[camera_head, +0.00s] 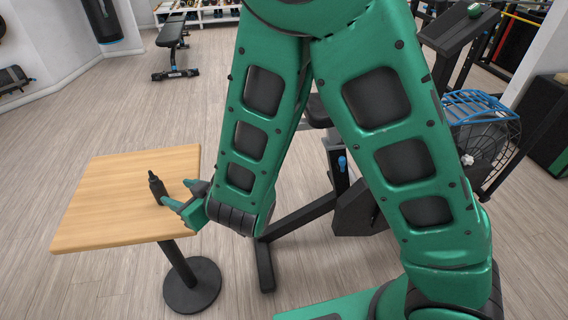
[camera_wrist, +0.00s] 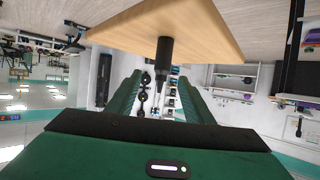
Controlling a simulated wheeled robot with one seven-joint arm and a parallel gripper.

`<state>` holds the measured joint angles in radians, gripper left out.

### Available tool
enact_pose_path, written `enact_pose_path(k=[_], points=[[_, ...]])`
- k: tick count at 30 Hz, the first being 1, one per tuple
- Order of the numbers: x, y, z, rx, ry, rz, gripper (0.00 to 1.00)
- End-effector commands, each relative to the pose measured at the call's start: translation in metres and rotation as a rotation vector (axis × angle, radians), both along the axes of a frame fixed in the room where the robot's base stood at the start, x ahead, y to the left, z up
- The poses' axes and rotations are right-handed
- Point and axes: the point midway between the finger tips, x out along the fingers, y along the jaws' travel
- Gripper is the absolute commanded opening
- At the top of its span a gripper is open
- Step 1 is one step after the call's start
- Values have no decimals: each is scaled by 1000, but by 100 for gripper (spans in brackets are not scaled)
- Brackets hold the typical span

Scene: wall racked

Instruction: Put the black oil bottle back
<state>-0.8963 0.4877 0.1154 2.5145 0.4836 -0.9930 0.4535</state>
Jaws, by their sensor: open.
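The black oil bottle (camera_head: 157,186) stands upright on a light wooden table (camera_head: 110,220), near its right side in the head view. My gripper (camera_head: 176,193) reaches in over the table's right edge and is just to the right of the bottle. Its green fingers are apart. In the wrist view, where the scene appears upside down, the bottle (camera_wrist: 164,52) shows in line with the gap between the fingertips of my gripper (camera_wrist: 160,77). I cannot tell whether the tips reach around it. No contact is visible.
The table stands on one round black base (camera_head: 192,288). A black exercise machine (camera_head: 300,215) is right of the table, partly hidden by my arm. A bench (camera_head: 173,45) is at the back, and a wire basket (camera_head: 480,120) is at the right. The rest of the tabletop is bare.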

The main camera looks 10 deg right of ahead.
Motion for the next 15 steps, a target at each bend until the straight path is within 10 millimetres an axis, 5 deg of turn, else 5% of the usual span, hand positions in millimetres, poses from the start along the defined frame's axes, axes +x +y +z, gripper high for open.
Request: enact_pose_path(k=[5, 8, 11, 15], points=[[6, -6, 2, -12, 4, -20, 47], [31, -41, 8, -52, 23, -107, 47], [65, -105, 18, -118, 69, -251, 47], [91, -225, 33, -216, 186, -489, 47]])
